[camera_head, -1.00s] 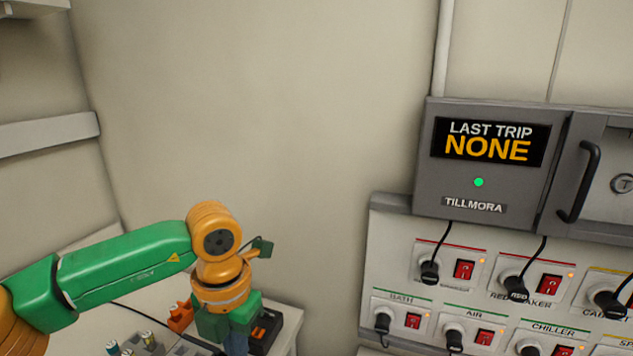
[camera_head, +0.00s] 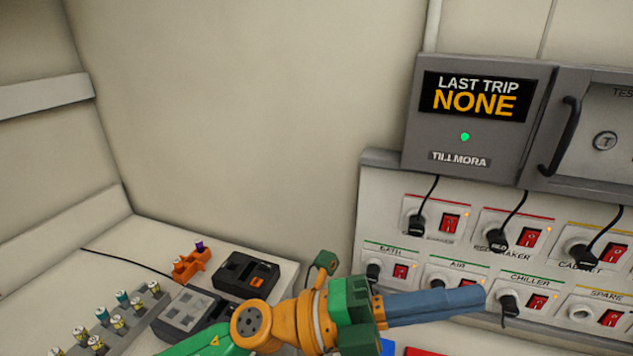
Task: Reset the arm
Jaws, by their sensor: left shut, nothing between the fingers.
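My left arm comes in from the bottom, green and orange. My left gripper (camera_head: 482,298) points to the right with its blue-grey fingers together and nothing between them. It is in front of the lower row of the socket panel (camera_head: 385,213). The fingers overlap the view of the panel near the CHILLER plug; I cannot tell how far apart they are in depth. My right gripper is not in view.
A grey box (camera_head: 436,140) reads LAST TRIP NONE above several plugs and red switches. At lower left, a bench (camera_head: 60,285) bears a vial rack (camera_head: 135,325), a black device (camera_head: 243,272), a grey device (camera_head: 190,312) and an orange holder (camera_head: 190,264).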

